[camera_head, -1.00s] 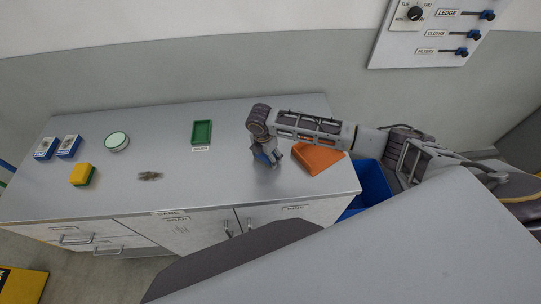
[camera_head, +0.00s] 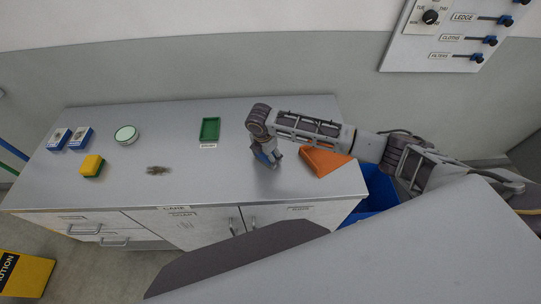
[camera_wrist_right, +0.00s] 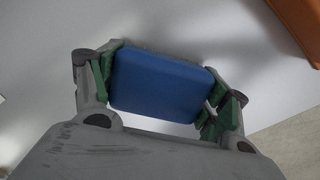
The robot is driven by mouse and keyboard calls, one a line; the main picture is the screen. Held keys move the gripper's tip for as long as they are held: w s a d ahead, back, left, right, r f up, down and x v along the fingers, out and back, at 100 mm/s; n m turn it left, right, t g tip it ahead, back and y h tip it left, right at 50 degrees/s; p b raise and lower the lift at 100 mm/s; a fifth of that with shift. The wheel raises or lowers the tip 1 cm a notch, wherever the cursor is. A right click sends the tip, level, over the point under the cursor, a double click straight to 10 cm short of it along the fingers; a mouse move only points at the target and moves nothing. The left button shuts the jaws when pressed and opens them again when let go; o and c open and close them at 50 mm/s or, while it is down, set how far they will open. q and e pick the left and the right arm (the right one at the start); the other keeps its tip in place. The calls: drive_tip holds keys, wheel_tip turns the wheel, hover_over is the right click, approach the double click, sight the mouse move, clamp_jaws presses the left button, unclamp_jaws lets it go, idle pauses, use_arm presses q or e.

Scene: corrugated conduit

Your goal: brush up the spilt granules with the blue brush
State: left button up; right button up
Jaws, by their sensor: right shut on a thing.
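The spilt granules (camera_head: 158,170) lie in a small dark patch on the grey counter (camera_head: 215,182), left of its middle. My right gripper (camera_head: 268,160) is over the counter's right part, well to the right of the granules. In the right wrist view, my right gripper (camera_wrist_right: 160,92) is shut on the blue brush (camera_wrist_right: 160,85), with a finger at each side of its block. The brush's underside is hidden there, and in the head view only a bit of blue shows. I cannot tell whether the brush touches the counter. My left gripper is not in view.
An orange dustpan-like object (camera_head: 325,161) sits right of my gripper. A green tray (camera_head: 210,129) stands at the back. A yellow-green sponge (camera_head: 92,166), a round tin (camera_head: 126,134) and two blue-white boxes (camera_head: 80,138) are at left. A blue bin (camera_head: 376,190) stands beyond the right end.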

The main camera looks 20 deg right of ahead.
drive_tip(key=shift+w+a+f, duration=0.1)
drive_tip(key=shift+a, duration=0.45)
drive_tip(key=shift+r, duration=3.05)
drive_tip(key=shift+w, duration=0.1)
drive_tip(key=shift+r, duration=1.5)
